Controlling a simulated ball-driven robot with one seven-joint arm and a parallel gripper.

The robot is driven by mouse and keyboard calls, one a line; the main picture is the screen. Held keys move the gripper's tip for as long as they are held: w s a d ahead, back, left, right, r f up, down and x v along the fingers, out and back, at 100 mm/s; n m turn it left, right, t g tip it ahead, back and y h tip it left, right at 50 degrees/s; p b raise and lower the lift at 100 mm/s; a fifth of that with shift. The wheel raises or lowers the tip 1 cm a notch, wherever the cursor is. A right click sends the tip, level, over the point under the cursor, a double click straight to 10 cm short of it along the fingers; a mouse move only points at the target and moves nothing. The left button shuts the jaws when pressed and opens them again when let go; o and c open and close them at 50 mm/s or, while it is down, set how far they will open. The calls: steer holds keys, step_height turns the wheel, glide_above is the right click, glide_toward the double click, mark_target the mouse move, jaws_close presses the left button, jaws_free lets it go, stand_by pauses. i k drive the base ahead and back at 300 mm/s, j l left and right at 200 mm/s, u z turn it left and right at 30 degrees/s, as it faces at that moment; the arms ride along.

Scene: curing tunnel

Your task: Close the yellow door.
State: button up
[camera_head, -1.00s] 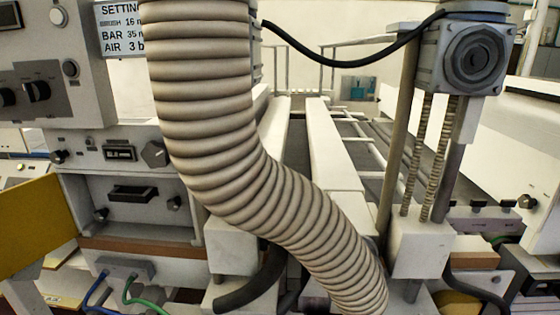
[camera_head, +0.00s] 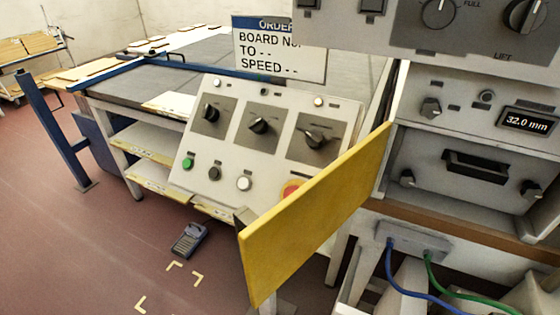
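The yellow door (camera_head: 315,220) stands open, swung out from the left side of a machine bay at the right of the view. Its right edge is by the bay's side and its free edge points toward the lower left. The open bay (camera_head: 465,165) shows a front panel with a black handle, knobs and a small display reading 32.0 mm. The door partly covers a sloped control panel behind it. My gripper is not in view.
The sloped control panel (camera_head: 262,140) has knobs and a red button (camera_head: 291,189) close behind the door. Blue and green hoses (camera_head: 392,270) hang below the bay. A foot pedal (camera_head: 189,239) lies on the red floor. Open floor (camera_head: 80,260) lies at the lower left.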

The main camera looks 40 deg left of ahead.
mark_target(272, 246)
steer(key=j, duration=0.95)
steer(key=k+j, duration=0.1)
steer(key=j, duration=0.85)
